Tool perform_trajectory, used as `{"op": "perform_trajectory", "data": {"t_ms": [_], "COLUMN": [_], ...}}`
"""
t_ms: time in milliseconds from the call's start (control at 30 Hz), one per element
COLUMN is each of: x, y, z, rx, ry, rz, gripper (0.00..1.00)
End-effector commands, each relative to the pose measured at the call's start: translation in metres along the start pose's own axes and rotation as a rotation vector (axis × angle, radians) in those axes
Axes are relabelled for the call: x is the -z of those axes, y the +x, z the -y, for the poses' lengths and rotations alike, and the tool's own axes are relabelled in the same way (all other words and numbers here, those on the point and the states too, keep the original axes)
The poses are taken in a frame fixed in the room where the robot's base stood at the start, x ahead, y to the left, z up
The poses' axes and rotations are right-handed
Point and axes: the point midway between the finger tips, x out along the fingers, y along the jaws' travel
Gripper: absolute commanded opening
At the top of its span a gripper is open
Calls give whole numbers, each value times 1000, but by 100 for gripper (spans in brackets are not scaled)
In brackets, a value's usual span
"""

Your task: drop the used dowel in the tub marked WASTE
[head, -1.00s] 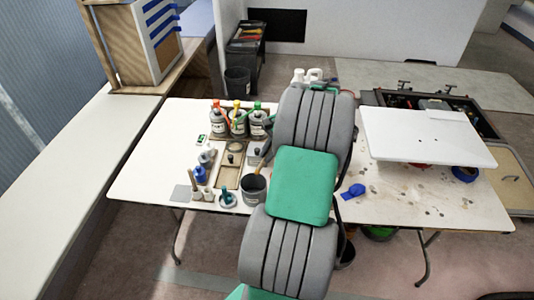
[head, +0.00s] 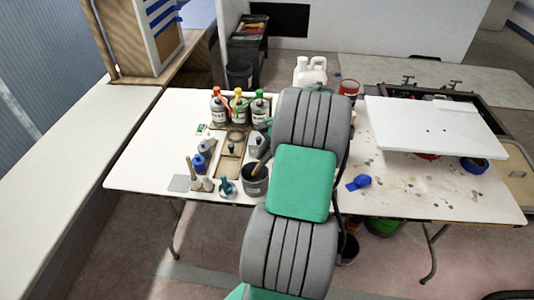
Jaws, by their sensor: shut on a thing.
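My gripper is not in view; my own green and grey arm covers the middle of the head view and hides whatever lies behind it. No used dowel can be made out for certain. A dark pot (head: 255,186) stands on the table's front left with a pale stick slanting out of it. No WASTE lettering is readable. Possible tubs are a dark bin (head: 239,76) on the floor behind the table, a dark bucket (head: 348,250) and a green-topped one (head: 383,228) below its front edge.
The white table (head: 140,150) carries three bottles (head: 238,108) with coloured caps, a wooden tray (head: 230,168) and small blue and white containers. A white jug (head: 310,72) and red can (head: 348,88) stand at the back. A white board (head: 435,128) and blue item (head: 358,183) lie right.

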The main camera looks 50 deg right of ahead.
Motion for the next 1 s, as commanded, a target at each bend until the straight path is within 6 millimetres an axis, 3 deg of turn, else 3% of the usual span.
{"op": "perform_trajectory", "data": {"t_ms": [333, 367, 667, 900, 1000], "x": [0, 0, 0, 0, 1], "y": [5, 5, 5, 4, -5], "z": [0, 0, 0, 0, 0], "rx": [0, 0, 0, 0, 2], "ry": [-1, -1, -1, -1, 0], "rz": [0, 0, 0, -1, -3], "gripper": [0, 14, 38, 38, 38]}}
